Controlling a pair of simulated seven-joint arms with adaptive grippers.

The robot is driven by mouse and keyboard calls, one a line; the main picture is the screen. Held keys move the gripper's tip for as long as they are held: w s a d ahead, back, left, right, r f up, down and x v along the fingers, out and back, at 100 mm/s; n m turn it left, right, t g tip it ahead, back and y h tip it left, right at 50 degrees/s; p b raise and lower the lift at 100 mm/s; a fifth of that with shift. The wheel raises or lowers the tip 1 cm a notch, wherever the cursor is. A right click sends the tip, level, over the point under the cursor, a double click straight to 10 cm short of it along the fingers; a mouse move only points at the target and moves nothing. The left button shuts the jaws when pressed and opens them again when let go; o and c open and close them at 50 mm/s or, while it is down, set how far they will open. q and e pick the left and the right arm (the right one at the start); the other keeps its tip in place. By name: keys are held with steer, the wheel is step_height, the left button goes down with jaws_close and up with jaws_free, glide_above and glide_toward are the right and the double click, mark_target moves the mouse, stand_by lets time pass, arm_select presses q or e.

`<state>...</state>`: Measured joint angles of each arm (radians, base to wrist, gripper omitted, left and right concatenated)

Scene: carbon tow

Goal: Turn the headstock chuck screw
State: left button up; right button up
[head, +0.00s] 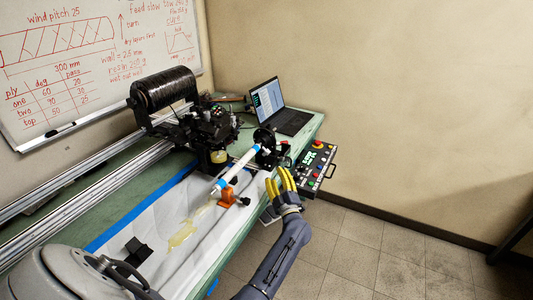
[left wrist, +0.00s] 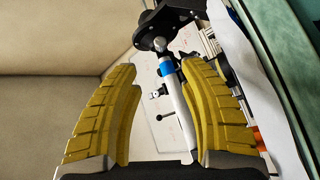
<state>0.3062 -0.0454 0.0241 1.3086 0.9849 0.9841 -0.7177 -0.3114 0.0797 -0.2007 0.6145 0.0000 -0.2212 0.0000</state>
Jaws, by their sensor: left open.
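The headstock chuck (head: 264,138) is a black disc at the far right end of the green bench in the head view. It also shows at the top of the left wrist view (left wrist: 160,22). A white mandrel tube (head: 240,164) with blue bands runs from it toward the orange support (head: 227,196). I cannot make out the chuck screw for certain. My left gripper (head: 281,180) has yellow fingers, open and empty, at the bench's front edge, short of the chuck. In the left wrist view the tube (left wrist: 178,95) shows beyond and between the open fingers (left wrist: 160,115). My right gripper is not in view.
A button control box (head: 316,167) stands close right of my left gripper. A laptop (head: 277,105) sits behind the chuck. A carriage with a black tow spool (head: 163,90) stands left of it. White sheet (head: 150,215) with yellowish resin covers the bench. The floor at right is open.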

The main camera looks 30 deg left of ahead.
mark_target(268, 152)
arm_select(q)
steer(key=x, duration=1.2)
steer(key=shift+w+a+r, duration=0.1)
steer(key=shift+w+a, duration=0.3)
steer(key=shift+a, duration=0.1)
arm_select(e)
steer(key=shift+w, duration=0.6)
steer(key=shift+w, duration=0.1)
arm_select(q)
jaws_close()
